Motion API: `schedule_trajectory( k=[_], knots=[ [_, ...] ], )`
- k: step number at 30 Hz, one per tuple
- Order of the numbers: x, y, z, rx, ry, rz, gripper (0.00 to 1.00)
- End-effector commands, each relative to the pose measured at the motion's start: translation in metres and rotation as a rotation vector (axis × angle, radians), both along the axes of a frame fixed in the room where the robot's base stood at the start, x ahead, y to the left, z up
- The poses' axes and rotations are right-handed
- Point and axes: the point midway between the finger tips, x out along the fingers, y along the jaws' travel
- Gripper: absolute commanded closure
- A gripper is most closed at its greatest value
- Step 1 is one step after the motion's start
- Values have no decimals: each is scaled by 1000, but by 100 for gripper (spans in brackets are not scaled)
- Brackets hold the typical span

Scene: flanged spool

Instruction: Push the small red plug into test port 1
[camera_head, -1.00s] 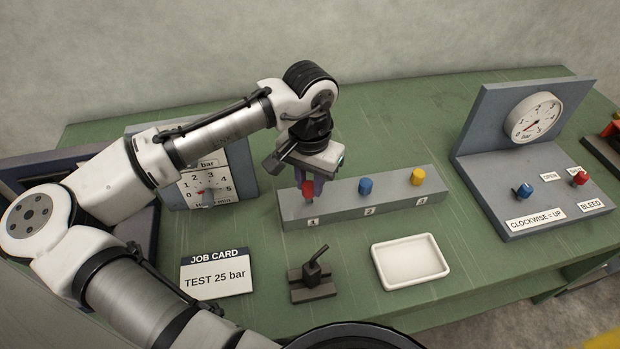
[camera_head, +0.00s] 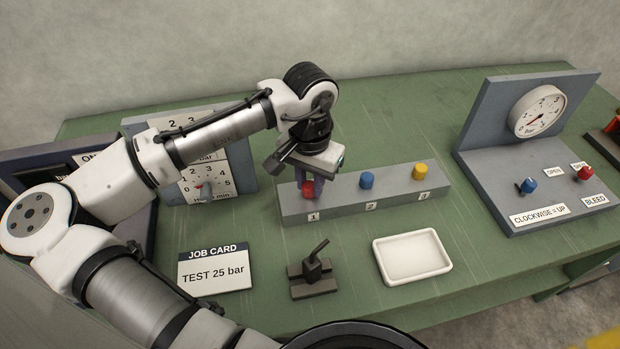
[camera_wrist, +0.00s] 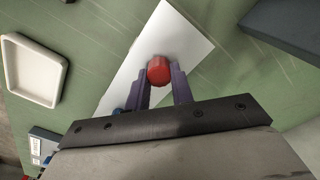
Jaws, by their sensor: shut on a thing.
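The small red plug (camera_head: 307,188) is at the left end of the grey port block (camera_head: 340,205), behind label 1 (camera_head: 313,216). My gripper (camera_head: 309,190) points down over that end, its purple fingers shut on the red plug. In the wrist view the red plug (camera_wrist: 159,70) shows between the two fingertips (camera_wrist: 164,83), over the pale block (camera_wrist: 178,32). The plug's lower end is hidden, so I cannot tell how deep it sits in port 1.
A blue plug (camera_head: 366,180) and a yellow plug (camera_head: 420,172) stand at ports 2 and 3. In front are a black lever device (camera_head: 313,280) and a white tray (camera_head: 411,274). A gauge panel (camera_head: 520,140) stands at right, a job card (camera_head: 215,271) at left.

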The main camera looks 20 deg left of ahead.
Motion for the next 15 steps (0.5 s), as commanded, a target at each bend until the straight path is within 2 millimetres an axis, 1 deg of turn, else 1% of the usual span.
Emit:
schedule_trajectory(
  k=[6,7,12,15],
  knots=[
    [0,0,-5,1,0,0,98],
    [0,0,-4,1,0,0,74],
    [0,0,-4,1,0,0,52],
    [0,0,-4,0,0,0,52]
  ],
)
